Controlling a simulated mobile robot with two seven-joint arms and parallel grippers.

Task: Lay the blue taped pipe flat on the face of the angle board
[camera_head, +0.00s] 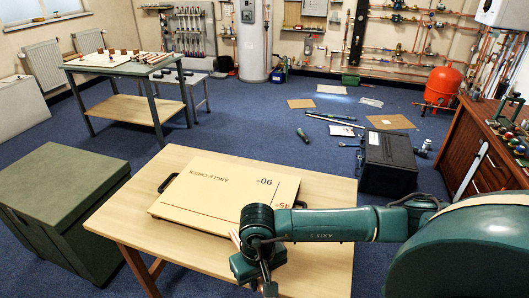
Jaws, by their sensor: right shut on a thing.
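My right arm comes in from the right and ends over the board's near right corner. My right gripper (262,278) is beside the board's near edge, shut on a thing. A short copper-coloured piece (235,239) shows at the gripper's left side, which seems to be the pipe. Its blue tape cannot be made out, and most of it is hidden by my gripper and wrist. My left gripper is out of view.
The wooden table (150,215) has bare room left of the board. A green chest (62,190) stands at its left. A black case (388,160) is on the blue floor behind right. A workbench (125,66) with small parts stands at the back left.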

